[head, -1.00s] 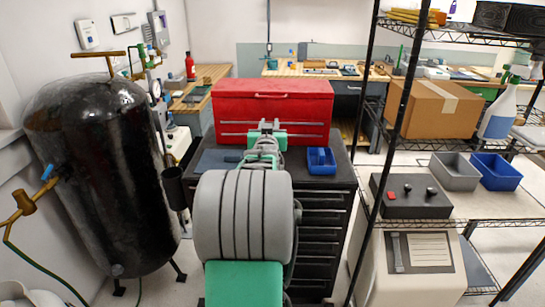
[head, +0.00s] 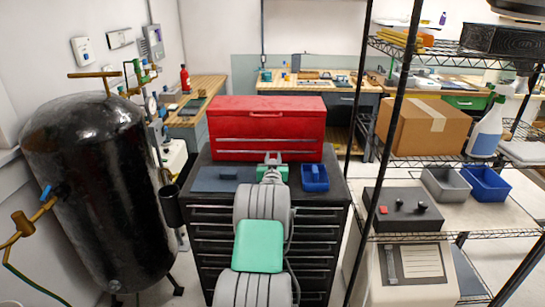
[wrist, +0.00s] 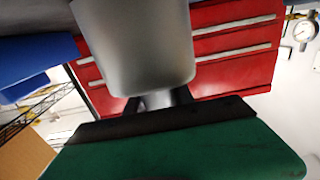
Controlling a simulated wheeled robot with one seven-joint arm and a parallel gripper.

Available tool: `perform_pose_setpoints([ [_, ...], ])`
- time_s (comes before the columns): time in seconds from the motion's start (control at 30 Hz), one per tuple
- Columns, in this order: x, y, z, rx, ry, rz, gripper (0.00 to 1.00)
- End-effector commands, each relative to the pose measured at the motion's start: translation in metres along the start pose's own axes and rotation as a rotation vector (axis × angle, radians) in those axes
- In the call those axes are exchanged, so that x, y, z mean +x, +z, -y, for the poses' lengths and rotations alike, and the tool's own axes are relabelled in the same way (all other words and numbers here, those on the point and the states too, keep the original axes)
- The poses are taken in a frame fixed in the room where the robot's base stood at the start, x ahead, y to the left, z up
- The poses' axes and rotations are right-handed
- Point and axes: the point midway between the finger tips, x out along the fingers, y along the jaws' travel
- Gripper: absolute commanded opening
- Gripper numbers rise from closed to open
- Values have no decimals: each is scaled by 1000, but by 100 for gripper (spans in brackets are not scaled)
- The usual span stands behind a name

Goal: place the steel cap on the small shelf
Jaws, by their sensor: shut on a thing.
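My gripper (wrist: 160,103) shows in the wrist view as a dark bar and fingers on a green palm. It is shut on the steel cap (wrist: 135,45), a plain grey-silver cylinder that fills the top middle of that view. In the head view my gripper (head: 272,158) is small, in front of the red tool chest; the cap cannot be made out there. A wire shelf unit (head: 430,237) with several levels stands on the right. I cannot tell which part is the small shelf.
The red tool chest (head: 267,112) sits on a black drawer cabinet (head: 215,225), beside a blue bin (head: 314,178). A black tank (head: 95,190) stands left. The rack holds a cardboard box (head: 415,125), a spray bottle (head: 485,135), a switch box (head: 385,208) and grey and blue bins.

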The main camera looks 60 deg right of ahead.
Motion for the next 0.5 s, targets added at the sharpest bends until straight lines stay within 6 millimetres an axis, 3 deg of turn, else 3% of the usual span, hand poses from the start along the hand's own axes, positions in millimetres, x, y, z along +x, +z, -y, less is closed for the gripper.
perform_pose_setpoints([
  [0.43,0,5,0,0,-1,-8,0],
  [0.47,0,5,0,0,-1,-6,30],
  [0.5,0,4,0,0,-1,-6,34],
])
